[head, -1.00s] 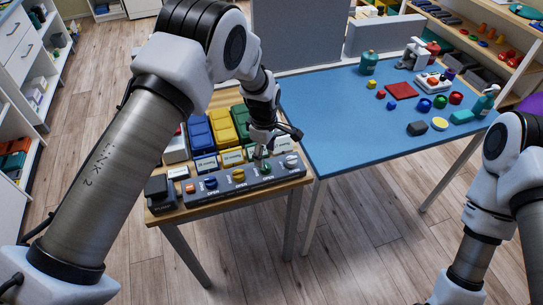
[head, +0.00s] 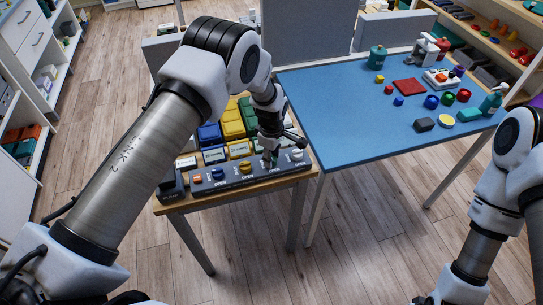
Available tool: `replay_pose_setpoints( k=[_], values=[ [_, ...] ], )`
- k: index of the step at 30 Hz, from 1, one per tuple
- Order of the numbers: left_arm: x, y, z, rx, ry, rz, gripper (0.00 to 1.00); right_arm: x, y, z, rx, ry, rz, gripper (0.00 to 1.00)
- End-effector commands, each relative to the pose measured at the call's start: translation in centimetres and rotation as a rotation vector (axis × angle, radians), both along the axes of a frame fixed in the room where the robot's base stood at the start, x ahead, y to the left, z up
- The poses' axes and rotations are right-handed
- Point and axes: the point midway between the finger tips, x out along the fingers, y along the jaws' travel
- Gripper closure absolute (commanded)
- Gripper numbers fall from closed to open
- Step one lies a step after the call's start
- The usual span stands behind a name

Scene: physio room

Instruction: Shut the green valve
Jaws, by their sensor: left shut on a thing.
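A grey valve panel (head: 231,180) lies along the front edge of the small wooden table. It carries a row of coloured knobs with "OPEN" marks. The green valve (head: 268,161) sits between the yellow valve (head: 244,168) and the white valve (head: 297,154). My left gripper (head: 270,156) reaches down from above and is shut on the green valve. The fingers hide most of the valve, so its turn angle cannot be read. My right arm stands at the right edge, and its gripper is out of the picture.
Blue (head: 209,134) and yellow (head: 233,124) bins with labels stand close behind the panel. A blue valve (head: 218,174) is further left on it. To the right, a blue-topped table (head: 350,120) holds small objects. Bare floor lies in front.

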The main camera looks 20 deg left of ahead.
Motion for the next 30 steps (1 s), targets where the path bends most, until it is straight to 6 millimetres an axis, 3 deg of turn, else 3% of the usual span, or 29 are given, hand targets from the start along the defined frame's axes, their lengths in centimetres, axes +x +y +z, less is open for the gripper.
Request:
replay_pose_setpoints(
  k=[11,30],
  values=[
    [-0.4,0.0,-0.6,0.001,0.009,-0.130,0.97,0.0,0.0,-1.1,0.000,0.000,0.000,1.00],
    [-0.5,0.0,-0.7,0.000,0.014,-0.703,0.97,0.0,0.0,-3.3,0.000,0.000,0.000,1.00]
  ],
)
